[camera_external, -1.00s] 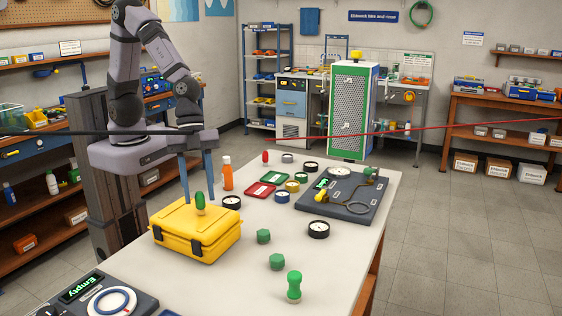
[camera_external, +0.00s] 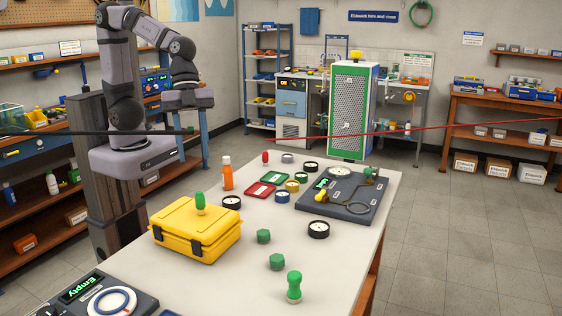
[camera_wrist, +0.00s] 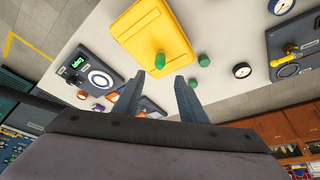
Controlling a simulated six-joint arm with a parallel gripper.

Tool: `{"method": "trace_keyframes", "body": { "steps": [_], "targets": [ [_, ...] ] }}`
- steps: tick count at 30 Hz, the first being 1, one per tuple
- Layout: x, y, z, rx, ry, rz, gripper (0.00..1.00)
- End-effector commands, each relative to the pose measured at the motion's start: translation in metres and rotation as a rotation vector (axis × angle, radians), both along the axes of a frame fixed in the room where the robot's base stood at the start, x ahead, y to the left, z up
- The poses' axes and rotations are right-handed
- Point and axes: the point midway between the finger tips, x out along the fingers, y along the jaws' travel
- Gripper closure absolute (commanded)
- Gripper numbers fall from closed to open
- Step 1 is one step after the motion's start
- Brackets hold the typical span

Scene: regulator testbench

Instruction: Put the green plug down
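The green plug (camera_external: 200,201) stands upright on the lid of the yellow case (camera_external: 180,240), which sits on the pale bench. In the wrist view the plug (camera_wrist: 160,60) shows on the yellow case (camera_wrist: 140,27), beyond my fingertips. My gripper (camera_external: 193,160) is above and behind the case in the external view, clear of the plug. Its two blue fingers are spread with nothing between them, as the wrist view of my gripper (camera_wrist: 157,78) also shows.
An orange bottle (camera_external: 227,173) stands behind the case. Two green hexagonal pieces (camera_external: 263,236) (camera_external: 277,262) and a taller green piece (camera_external: 294,287) stand front right. A dark gauge panel (camera_external: 350,208) lies farther right. Bare bench surrounds the green pieces.

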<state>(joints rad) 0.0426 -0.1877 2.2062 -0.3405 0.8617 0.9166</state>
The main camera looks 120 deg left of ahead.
Motion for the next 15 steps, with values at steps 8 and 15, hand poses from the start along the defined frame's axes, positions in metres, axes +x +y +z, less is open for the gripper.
{"method": "trace_keyframes", "body": {
  "steps": [8, 15],
  "targets": [
    [-0.039, 0.032, -0.056, 0.048, 0.173, 0.288, 0.62],
    [-0.092, 0.066, -0.107, 0.121, 0.320, 0.619, 0.62]
  ]
}}
